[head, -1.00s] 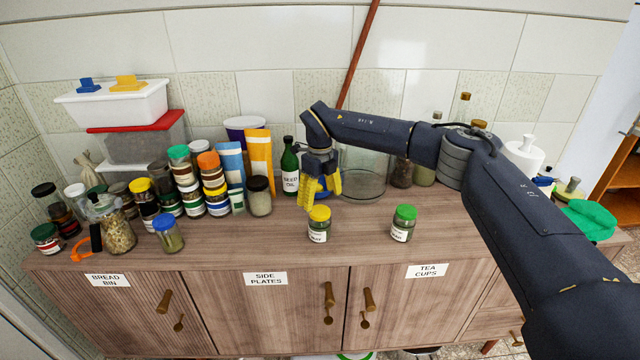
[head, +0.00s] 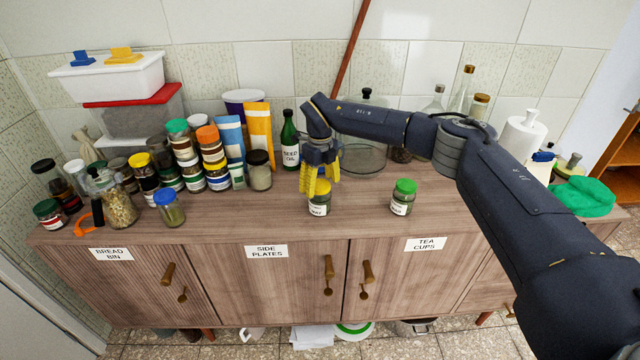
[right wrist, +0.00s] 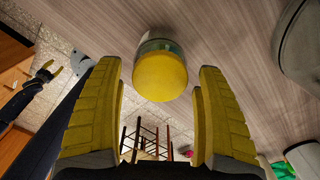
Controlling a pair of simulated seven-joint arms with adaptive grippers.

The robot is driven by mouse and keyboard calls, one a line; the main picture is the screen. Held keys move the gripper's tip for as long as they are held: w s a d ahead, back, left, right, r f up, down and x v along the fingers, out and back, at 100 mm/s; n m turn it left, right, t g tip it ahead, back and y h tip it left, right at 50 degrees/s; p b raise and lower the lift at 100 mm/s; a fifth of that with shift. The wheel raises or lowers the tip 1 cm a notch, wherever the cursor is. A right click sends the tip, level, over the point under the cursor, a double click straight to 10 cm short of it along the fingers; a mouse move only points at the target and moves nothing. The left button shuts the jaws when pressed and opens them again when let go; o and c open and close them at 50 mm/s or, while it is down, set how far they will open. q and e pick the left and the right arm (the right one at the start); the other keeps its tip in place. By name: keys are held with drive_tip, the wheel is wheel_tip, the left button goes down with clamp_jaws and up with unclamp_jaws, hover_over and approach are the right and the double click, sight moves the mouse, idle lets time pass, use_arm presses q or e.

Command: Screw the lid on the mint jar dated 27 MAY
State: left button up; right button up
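A small jar (head: 319,207) with a yellow lid stands upright near the counter's front, its white label too small to read fully. A similar jar (head: 402,206) with a green lid stands to its right; its label date is not readable either. My right gripper (head: 322,184), with yellow fingers, is open just behind and above the yellow-lidded jar. In the right wrist view the yellow lid (right wrist: 160,76) lies ahead, between the finger lines and apart from both fingers. Whether it is tight cannot be seen. My left gripper (right wrist: 50,70) shows small in that view, its fingers apart.
The wooden counter (head: 250,225) is clear around the two jars. A seed oil bottle (head: 290,145) and a glass vessel (head: 365,160) stand behind my right gripper. Several spice jars crowd the left, with a blue-lidded jar (head: 170,212) near the edge. A green cloth (head: 583,197) lies at right.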

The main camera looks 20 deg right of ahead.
sight(320, 185)
drive_tip(key=c, duration=1.1)
drive_tip(key=shift+m, duration=2.3)
drive_tip(key=o, duration=1.7)
drive_tip(key=shift+r, duration=3)
